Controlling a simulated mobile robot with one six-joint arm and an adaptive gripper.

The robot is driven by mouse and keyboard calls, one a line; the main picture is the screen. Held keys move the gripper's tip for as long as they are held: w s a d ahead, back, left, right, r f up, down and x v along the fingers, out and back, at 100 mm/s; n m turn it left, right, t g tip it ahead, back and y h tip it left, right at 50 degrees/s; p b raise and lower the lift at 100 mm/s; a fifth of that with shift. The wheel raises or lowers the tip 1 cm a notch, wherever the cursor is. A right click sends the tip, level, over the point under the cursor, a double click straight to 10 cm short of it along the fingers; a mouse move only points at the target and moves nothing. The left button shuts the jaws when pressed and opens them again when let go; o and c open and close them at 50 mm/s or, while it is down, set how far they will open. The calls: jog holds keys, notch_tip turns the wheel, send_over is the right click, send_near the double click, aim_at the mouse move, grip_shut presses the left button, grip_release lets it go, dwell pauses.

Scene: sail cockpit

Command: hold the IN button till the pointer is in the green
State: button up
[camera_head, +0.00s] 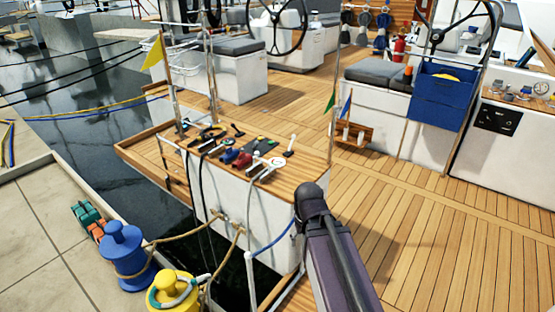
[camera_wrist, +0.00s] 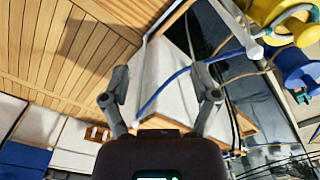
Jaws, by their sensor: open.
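I cannot make out an IN button, a pointer or a green zone at this size. A dark panel (camera_head: 498,118) with small pale marks is on the white cabinet at the right in the head view. Small round dial-like things (camera_head: 541,87) sit on that cabinet's wooden top. My gripper (camera_wrist: 160,97) is open and empty in the wrist view, its two fingers wide apart. It looks toward a white box side with a blue rope across it, and touches nothing that I can see. In the head view my arm hides my gripper.
A wood-topped white locker (camera_head: 300,140) in the middle holds several tools and fittings. Yellow (camera_head: 172,291) and blue (camera_head: 124,258) bollards with ropes stand on the dock at left. A blue bin (camera_head: 440,95) hangs at right. The teak deck (camera_head: 455,235) at lower right is clear.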

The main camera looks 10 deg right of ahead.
grip_shut()
jog(key=shift+a, duration=0.1)
dwell(1.3)
